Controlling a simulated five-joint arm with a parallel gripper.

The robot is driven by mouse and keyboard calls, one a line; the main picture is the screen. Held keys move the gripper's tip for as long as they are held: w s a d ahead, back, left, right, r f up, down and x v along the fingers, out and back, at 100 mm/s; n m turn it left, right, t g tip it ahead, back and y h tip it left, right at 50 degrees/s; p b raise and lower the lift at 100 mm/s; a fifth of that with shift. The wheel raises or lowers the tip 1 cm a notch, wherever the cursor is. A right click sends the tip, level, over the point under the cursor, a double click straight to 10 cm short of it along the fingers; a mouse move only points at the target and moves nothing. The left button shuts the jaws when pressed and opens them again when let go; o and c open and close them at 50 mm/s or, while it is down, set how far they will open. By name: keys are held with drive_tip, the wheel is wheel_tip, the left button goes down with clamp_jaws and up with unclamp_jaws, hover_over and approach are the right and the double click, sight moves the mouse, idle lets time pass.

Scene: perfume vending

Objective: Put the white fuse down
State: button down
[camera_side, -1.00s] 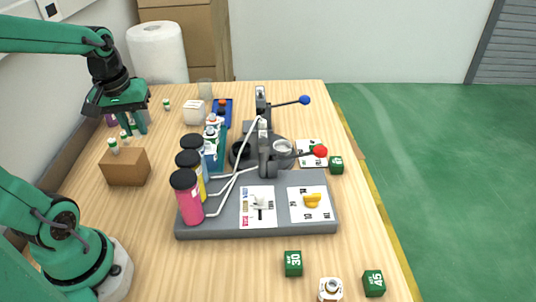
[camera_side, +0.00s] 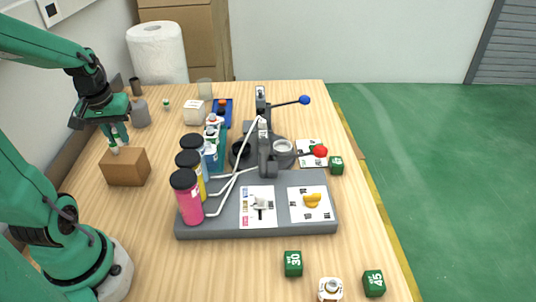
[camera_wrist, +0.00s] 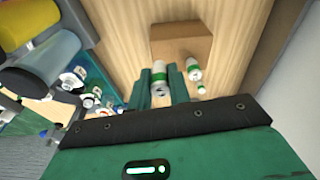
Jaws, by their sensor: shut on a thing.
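My gripper (camera_side: 117,140) is low at the left of the table, just behind the brown box (camera_side: 125,167). In the wrist view its two fingers (camera_wrist: 161,87) are shut on a white fuse (camera_wrist: 160,76) with a green band. The fuse's far end is close to the brown box (camera_wrist: 183,42); I cannot tell whether they touch. In the side view the fingers and box edge leave the held fuse hard to make out.
A grey object (camera_side: 140,113) is behind my gripper. Several coloured bottles (camera_side: 187,197) stand on the grey machine base (camera_side: 270,232) to the right. The front left table is clear.

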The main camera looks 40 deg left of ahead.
sight(119, 158)
drive_tip(key=shift+s+a+f, duration=0.2)
drive_tip(key=shift+a+f, duration=0.2)
drive_tip(key=shift+a, duration=0.25)
drive_tip(key=shift+s+a+f, duration=0.15)
drive_tip(key=shift+a+f, duration=0.25)
drive_tip(key=shift+a, duration=0.25)
drive_tip(key=shift+s+a+f, duration=0.2)
drive_tip(key=shift+a+f, duration=0.2)
drive_tip(key=shift+a, duration=0.25)
drive_tip(key=shift+f, duration=2)
drive_tip(key=shift+f, duration=0.15)
drive_tip(key=c, duration=1.3)
unclamp_jaws()
wheel_tip(119, 158, up, 12)
drive_tip(key=s+d, duration=0.1)
drive_tip(key=shift+s+d, duration=0.2)
drive_tip(key=shift+d, duration=0.1)
